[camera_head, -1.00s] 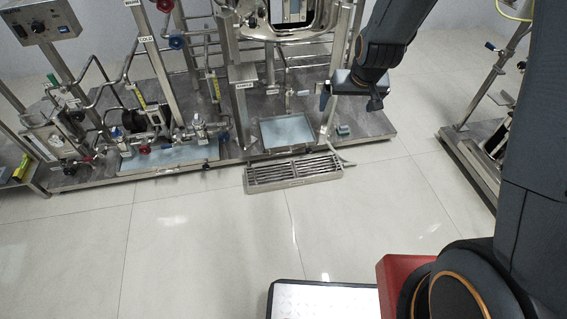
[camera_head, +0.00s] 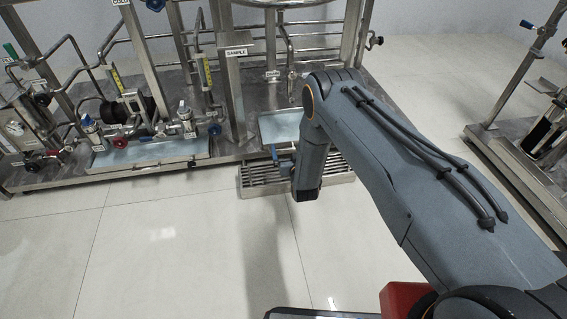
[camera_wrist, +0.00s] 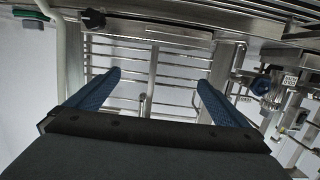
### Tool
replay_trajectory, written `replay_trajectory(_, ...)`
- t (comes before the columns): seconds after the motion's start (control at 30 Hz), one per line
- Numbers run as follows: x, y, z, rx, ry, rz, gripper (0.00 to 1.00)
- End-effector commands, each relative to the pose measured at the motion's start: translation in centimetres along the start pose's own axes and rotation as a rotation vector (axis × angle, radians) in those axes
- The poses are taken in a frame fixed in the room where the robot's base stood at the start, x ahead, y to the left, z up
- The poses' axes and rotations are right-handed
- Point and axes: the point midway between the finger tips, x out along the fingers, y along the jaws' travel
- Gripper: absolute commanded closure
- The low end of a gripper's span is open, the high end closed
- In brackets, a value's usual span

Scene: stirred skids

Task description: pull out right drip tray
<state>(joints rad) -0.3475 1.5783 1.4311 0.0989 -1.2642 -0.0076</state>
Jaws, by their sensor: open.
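The right drip tray (camera_head: 279,126) is a shallow steel tray with a pale blue surface. It lies on the skid deck right of the SAMPLE post, and my arm hides its right part. My gripper (camera_head: 284,160) is low, at the tray's front, over the slatted steel grate (camera_head: 255,180). In the wrist view my gripper (camera_wrist: 157,95) shows two blue fingers spread wide apart. Between and beyond them are steel slats (camera_wrist: 180,70) and a thin upright bar. I see nothing held. I cannot tell for sure which edge there belongs to the tray.
A wider left tray (camera_head: 150,153) sits below pipes and valves on the skid. The SAMPLE post (camera_head: 238,95) stands left of the right tray. Another steel frame (camera_head: 530,120) stands at the right. The tiled floor (camera_head: 170,240) in front is clear.

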Motion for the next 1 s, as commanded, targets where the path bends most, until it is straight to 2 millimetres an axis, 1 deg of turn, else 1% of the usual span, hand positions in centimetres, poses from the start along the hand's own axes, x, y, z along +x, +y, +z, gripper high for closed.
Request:
replay_trajectory(0.03,0.2,-0.6,3.3,-0.003,0.033,-0.008,0.00)
replay_trajectory(0.1,0.0,-1.1,5.5,-0.005,0.081,-0.015,0.00)
replay_trajectory(0.2,-0.5,-1.6,7.6,-0.007,0.132,-0.022,0.00)
replay_trajectory(0.3,-0.8,-1.9,8.7,-0.008,0.163,-0.027,0.00)
replay_trajectory(0.37,-0.8,-2.0,8.9,-0.008,0.174,-0.028,0.00)
replay_trajectory(0.47,-0.1,-2.1,8.9,-0.008,0.180,-0.029,0.00)
replay_trajectory(0.8,4.8,-2.2,8.1,-0.007,0.178,-0.029,0.00)
replay_trajectory(0.9,5.9,-2.2,7.9,-0.008,0.177,-0.029,0.00)
replay_trajectory(1.0,6.4,-2.2,7.7,-0.008,0.176,-0.029,0.00)
